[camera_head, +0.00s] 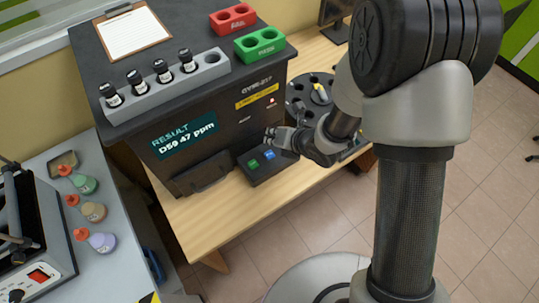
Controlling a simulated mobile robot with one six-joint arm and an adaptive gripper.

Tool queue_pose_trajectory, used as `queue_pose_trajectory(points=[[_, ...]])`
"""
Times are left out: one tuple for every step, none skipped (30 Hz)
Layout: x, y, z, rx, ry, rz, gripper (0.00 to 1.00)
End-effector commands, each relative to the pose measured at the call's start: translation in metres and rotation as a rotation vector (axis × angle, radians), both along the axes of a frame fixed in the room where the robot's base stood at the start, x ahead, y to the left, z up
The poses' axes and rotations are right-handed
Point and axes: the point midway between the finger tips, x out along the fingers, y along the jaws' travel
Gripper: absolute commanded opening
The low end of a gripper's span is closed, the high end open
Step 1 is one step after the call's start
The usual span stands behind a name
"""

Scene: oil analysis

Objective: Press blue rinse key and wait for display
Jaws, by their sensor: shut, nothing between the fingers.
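A dark analyser (225,125) stands on a wooden bench. Its display (184,138) reads "RESULT D59 47 ppm" in light letters. A small black key box (268,171) sits at its front right, with a green key (253,164) on the left and a blue rinse key (269,155) on the right. My gripper (270,138) is shut and empty. In the picture its fingertips are just above the blue key. I cannot tell whether they touch the key box; the blue key's top shows uncovered.
On the analyser are a grey rack (212,72) with several black-capped vials, a red holder (232,19), a green holder (259,43) and a clipboard (134,32). A round carousel (300,88) stands behind my gripper.

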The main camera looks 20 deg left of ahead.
Motion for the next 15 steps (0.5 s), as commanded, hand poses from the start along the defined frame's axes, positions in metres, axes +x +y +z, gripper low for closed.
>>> queue_pose_trajectory(points=[[0.0, 0.0, -0.012, 0.0, 0.003, -0.002, 0.0], [0.0, 0.0, -0.016, 0.0, 0.003, 0.0, 0.0], [0.0, 0.0, -0.022, 0.0, 0.001, 0.0, 0.0], [0.0, 0.0, -0.027, 0.001, 0.0, 0.001, 0.0], [0.001, 0.0, -0.031, 0.001, -0.002, 0.0, 0.0], [0.001, 0.0, -0.036, 0.001, -0.002, 0.0, 0.0], [0.001, 0.0, -0.039, 0.001, -0.002, 0.0, 0.0], [0.0, 0.0, -0.042, 0.001, -0.002, 0.0, 0.0], [0.0, 0.0, -0.044, 0.001, -0.001, 0.0, 0.0], [0.0, 0.0, -0.046, 0.001, -0.001, 0.0, 0.0], [0.0, 0.0, -0.047, 0.001, -0.001, 0.0, 0.0], [0.0, 0.0, -0.048, 0.001, -0.001, 0.0, 0.0], [0.0, 0.0, -0.048, 0.001, -0.001, 0.0, 0.0], [0.0, 0.0, -0.048, 0.0, -0.001, -0.001, 0.0], [0.0, 0.0, -0.048, 0.0, -0.001, -0.001, 0.0]])
